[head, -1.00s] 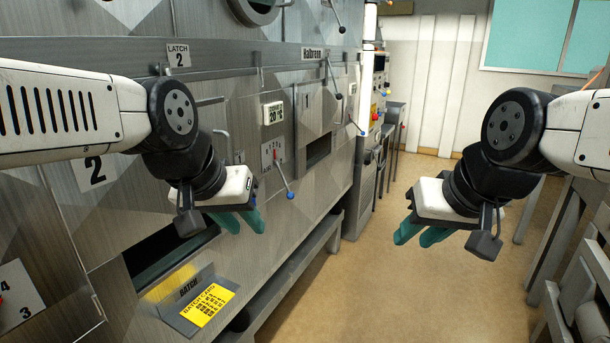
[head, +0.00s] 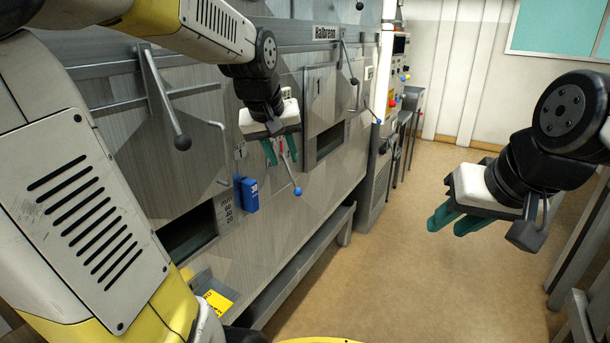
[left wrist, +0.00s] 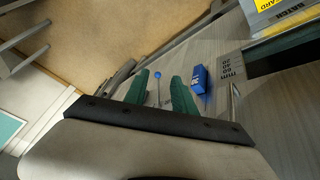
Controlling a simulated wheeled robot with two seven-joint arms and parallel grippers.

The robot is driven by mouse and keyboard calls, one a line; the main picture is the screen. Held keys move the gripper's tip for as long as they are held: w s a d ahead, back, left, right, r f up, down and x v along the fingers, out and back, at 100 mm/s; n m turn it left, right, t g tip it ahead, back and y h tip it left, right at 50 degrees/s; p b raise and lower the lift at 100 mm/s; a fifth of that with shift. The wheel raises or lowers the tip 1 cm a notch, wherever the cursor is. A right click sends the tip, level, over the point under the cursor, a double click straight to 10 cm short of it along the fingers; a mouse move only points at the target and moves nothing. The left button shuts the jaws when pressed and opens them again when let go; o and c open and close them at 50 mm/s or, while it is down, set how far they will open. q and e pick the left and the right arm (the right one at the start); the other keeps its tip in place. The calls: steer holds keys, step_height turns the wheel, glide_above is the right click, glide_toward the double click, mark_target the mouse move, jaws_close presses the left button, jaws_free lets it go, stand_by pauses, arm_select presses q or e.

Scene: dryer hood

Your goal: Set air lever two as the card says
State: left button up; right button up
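A lever with a blue ball knob (head: 297,190) hangs from a scale plate on the steel front. It also shows in the left wrist view (left wrist: 157,75). I cannot read which number it bears. My left gripper (head: 281,160) is open in front of the plate and hides most of its scale. In the left wrist view the lever's rod shows between the two green fingers (left wrist: 160,98); contact cannot be told. The yellow batch card (head: 218,302) is partly hidden by my arm, its text unreadable. My right gripper (head: 452,221) is open and empty over the floor.
A blue block (head: 250,195) sticks out from the front, left of the lever. A black-knobbed lever (head: 182,142) hangs at upper left. Another blue-knobbed lever (head: 379,121) is farther right.

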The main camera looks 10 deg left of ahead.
arm_select(q)
steer(key=w+a+f+n+y, duration=0.1)
steer(key=w+f+n, duration=0.15)
steer(key=w, duration=0.45)
steer(key=w+a+f+n, duration=0.1)
steer(key=w+a+f, duration=0.15)
steer(key=w, duration=0.55)
steer(key=n, duration=0.2)
glide_toward(291, 175)
steer(key=x, duration=0.3)
steer(key=shift+g+y, duration=0.3)
steer(key=x, duration=0.7)
steer(key=shift+w+d+f, duration=0.2)
steer(key=shift+w+d, duration=0.05)
steer(key=shift+w, duration=0.1)
jaws_close()
